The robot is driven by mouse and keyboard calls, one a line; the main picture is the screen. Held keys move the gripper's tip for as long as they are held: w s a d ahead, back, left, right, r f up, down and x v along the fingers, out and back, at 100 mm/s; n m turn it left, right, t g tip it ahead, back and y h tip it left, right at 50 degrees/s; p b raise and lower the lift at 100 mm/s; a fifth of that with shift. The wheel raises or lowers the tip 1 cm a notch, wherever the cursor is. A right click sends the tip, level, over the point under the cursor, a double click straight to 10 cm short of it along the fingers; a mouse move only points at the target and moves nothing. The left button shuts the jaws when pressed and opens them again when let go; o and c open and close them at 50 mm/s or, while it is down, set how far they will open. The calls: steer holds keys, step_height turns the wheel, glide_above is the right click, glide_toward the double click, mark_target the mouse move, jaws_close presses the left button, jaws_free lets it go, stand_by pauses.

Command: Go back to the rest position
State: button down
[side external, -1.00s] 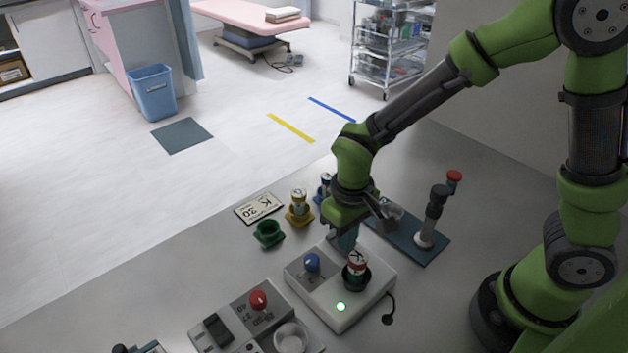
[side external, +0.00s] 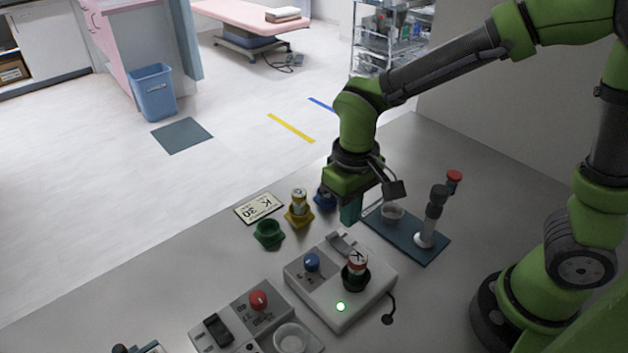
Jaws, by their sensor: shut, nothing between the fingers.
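My gripper (side external: 349,212) hangs at the end of the green arm, above the table between the white device and the blue mat. Its fingers are together and nothing shows between them. The white device (side external: 330,318) has a blue knob (side external: 312,262), a lit green lamp (side external: 341,307) and a grey lever (side external: 340,243). A red-and-white container marked K (side external: 357,263) stands upright in the black holder (side external: 355,279) on the device, apart from my gripper.
A green cup (side external: 268,233), a yellow holder with a container (side external: 299,208), a blue holder (side external: 325,197) and a label card (side external: 258,208) are to the left. A second control box (side external: 238,323) is at the front.

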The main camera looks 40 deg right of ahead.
steer(key=shift+r, duration=0.1)
steer(key=shift+s+f, duration=0.2)
steer(key=shift+s, duration=0.1)
steer(key=s+d+r+m+t+y, duration=0.2)
steer(key=s+d+r+m+t, duration=0.2)
steer(key=d+r, duration=0.6)
steer(key=shift+s+d+r+t, duration=0.15)
steer(key=shift+s+r+t, duration=1.05)
steer(key=shift+t, duration=0.4)
